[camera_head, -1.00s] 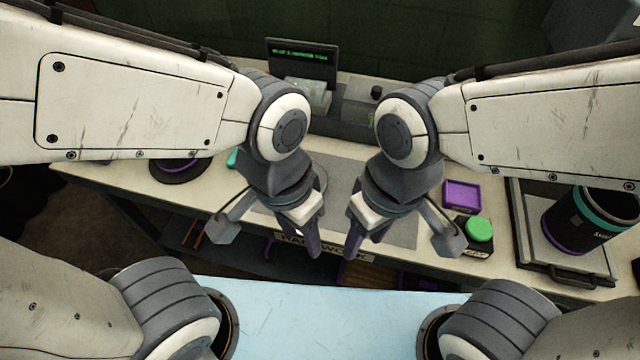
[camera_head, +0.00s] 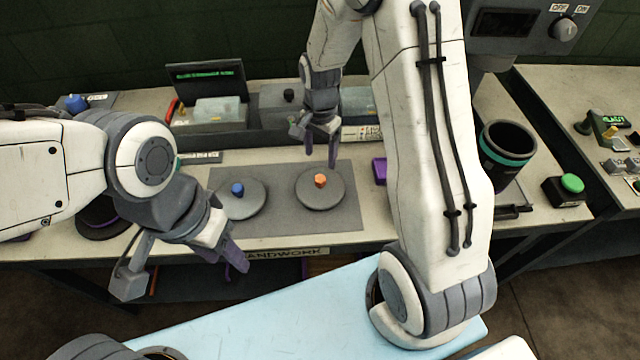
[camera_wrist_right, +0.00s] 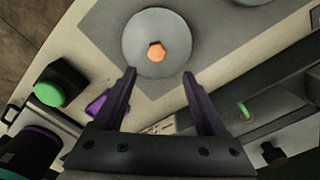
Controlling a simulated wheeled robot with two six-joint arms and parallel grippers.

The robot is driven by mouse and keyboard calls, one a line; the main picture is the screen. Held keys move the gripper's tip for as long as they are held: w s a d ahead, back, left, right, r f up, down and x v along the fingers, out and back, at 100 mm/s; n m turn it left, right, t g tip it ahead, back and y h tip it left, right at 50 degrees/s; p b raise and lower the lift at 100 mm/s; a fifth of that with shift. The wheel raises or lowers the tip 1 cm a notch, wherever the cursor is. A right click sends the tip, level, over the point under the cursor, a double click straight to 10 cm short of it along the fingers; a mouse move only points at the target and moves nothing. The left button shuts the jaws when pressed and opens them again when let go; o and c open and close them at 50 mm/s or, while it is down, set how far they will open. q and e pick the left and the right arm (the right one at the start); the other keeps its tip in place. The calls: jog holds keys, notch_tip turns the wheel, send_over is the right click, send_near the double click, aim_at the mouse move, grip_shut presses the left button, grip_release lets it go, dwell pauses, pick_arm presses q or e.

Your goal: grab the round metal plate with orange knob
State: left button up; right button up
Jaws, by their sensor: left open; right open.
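The round metal plate with the orange knob (camera_head: 320,194) lies flat on the grey mat (camera_head: 292,226) on the workbench. It also shows in the right wrist view (camera_wrist_right: 133,58), beyond my fingertips. My right gripper (camera_head: 322,152) is open and empty, hanging just above and behind the plate, apart from it. The same gripper shows in the right wrist view (camera_wrist_right: 160,78), its purple fingers spread toward the orange knob. A similar plate with a blue knob (camera_head: 241,203) lies to the left on the mat. My left gripper (camera_head: 236,255) is open and empty near the bench's front edge.
A small screen (camera_head: 207,84) and grey machine housing (camera_head: 270,115) stand behind the mat. A dark cylinder with a teal band (camera_head: 504,160) and a green button (camera_head: 571,184) are at the right. A purple tray (camera_head: 379,170) sits beside the mat.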

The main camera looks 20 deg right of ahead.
aim_at(320, 178)
notch_tip(320, 178, down, 4)
jog(key=shift+s+r, duration=0.1)
jog(key=shift+r, duration=0.15)
jog(key=f+p, duration=0.1)
jog(key=f, duration=0.1)
jog(key=s+f+p, duration=0.1)
jog(key=f, duration=0.1)
jog(key=shift+a+f, duration=0.2)
jog(key=shift+f, duration=0.5)
jog(key=shift+c, duration=0.3)
grip_shut()
jog(key=shift+w+r, duration=0.1)
dwell(0.3)
